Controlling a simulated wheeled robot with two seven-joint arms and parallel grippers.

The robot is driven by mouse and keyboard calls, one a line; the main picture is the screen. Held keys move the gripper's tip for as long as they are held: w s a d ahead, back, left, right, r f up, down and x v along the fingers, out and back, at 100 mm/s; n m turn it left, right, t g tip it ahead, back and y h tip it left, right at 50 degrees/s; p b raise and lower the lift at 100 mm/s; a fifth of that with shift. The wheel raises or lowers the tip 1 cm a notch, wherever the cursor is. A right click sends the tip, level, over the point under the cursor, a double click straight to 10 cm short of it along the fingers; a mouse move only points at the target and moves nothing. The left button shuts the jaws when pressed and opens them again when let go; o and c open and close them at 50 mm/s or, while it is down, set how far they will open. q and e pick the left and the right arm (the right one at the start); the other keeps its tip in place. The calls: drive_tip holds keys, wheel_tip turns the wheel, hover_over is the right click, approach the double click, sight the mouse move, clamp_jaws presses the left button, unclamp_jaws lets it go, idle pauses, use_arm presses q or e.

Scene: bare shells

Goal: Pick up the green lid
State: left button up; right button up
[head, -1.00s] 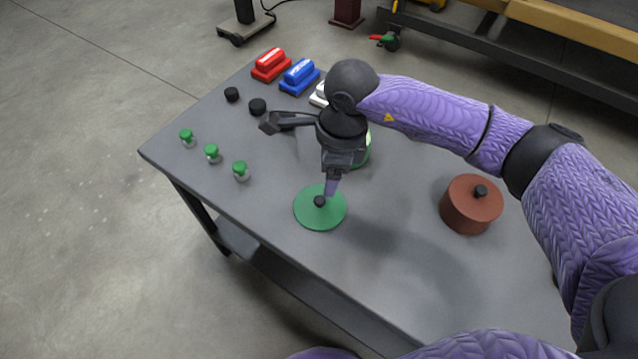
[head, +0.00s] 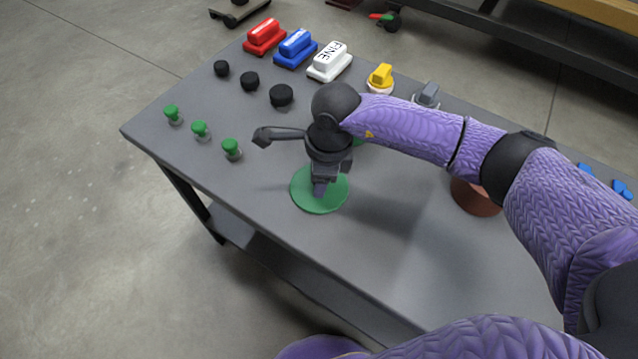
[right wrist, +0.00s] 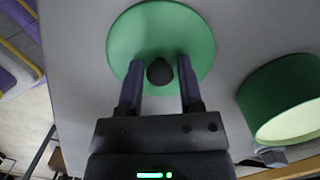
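The green lid (head: 303,199), a flat disc, lies on the grey table. In the right wrist view the lid (right wrist: 190,35) shows its black knob (right wrist: 160,71). My right gripper (head: 319,192) points down over the lid and hides the knob in the head view. In the right wrist view its two fingers (right wrist: 161,76) stand apart on either side of the knob, with a narrow gap visible on each side. A green open pot (right wrist: 275,90) sits beside the lid, mostly hidden behind my arm in the head view. My left gripper is out of view.
A brown pot (head: 474,196) stands to the right, partly behind my right arm. Several green-topped pieces (head: 200,130) and black knobs (head: 250,81) line the left side. Red (head: 264,37), blue (head: 296,48) and white (head: 330,63) blocks sit at the back. The table's front is clear.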

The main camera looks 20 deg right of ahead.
clamp_jaws()
drive_tip(key=shift+r, duration=0.1)
